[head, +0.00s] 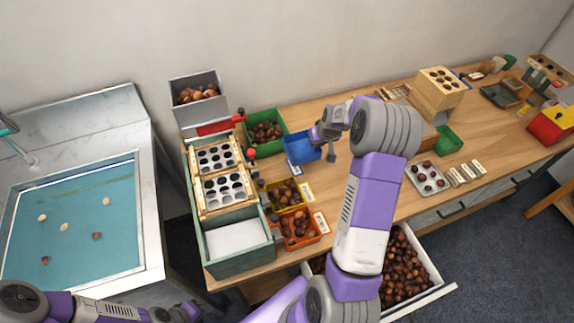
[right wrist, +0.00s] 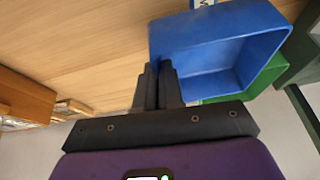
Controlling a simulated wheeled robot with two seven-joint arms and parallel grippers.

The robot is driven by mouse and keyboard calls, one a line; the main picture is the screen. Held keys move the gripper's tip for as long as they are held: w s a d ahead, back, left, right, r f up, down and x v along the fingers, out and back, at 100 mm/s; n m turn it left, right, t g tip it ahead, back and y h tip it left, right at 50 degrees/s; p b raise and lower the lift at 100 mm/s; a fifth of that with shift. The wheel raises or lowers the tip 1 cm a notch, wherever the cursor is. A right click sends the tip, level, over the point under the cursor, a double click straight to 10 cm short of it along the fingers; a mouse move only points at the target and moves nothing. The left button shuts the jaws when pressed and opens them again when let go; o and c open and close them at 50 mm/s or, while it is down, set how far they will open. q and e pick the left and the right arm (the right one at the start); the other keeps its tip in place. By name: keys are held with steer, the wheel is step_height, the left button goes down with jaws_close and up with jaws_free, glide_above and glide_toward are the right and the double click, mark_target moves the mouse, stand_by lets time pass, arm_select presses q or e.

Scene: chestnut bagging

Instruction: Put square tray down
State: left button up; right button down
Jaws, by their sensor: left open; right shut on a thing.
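The blue square tray (head: 300,150) is at the back of the wooden table, beside the green bin; it also shows in the right wrist view (right wrist: 210,62). It looks empty. My right gripper (head: 326,142) is shut on the near wall of the blue tray, its two fingers close together at the wall in the right wrist view (right wrist: 158,75). I cannot tell whether the tray's base touches the table. My left gripper (head: 188,311) is low at the left by the bottom edge, open and away from the tray; its tips are hard to make out.
A green bin of chestnuts (head: 265,131) stands just left of the tray. A yellow bin (head: 286,197) and an orange bin (head: 300,230) stand in front. A wooden frame with hole plates (head: 220,175) is at left. An open drawer of chestnuts (head: 404,268) juts out below.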

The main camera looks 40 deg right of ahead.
glide_toward(290, 150)
steer(key=f, duration=0.1)
steer(key=a+f, duration=0.1)
steer(key=f, duration=0.1)
steer(key=w+f, duration=0.1)
steer(key=f, duration=0.1)
steer(key=shift+a, duration=0.15)
steer(key=shift+s+f+b, duration=0.1)
steer(key=shift+f+b, duration=0.25)
steer(key=shift+f, duration=0.55)
step_height(290, 150, down, 5)
steer(key=shift+b, duration=0.9)
steer(key=shift+a+f, duration=0.2)
steer(key=shift+f, duration=0.05)
steer(key=shift+r, duration=0.15)
steer(key=shift+f, duration=0.2)
steer(key=c, duration=1.3)
jaws_free()
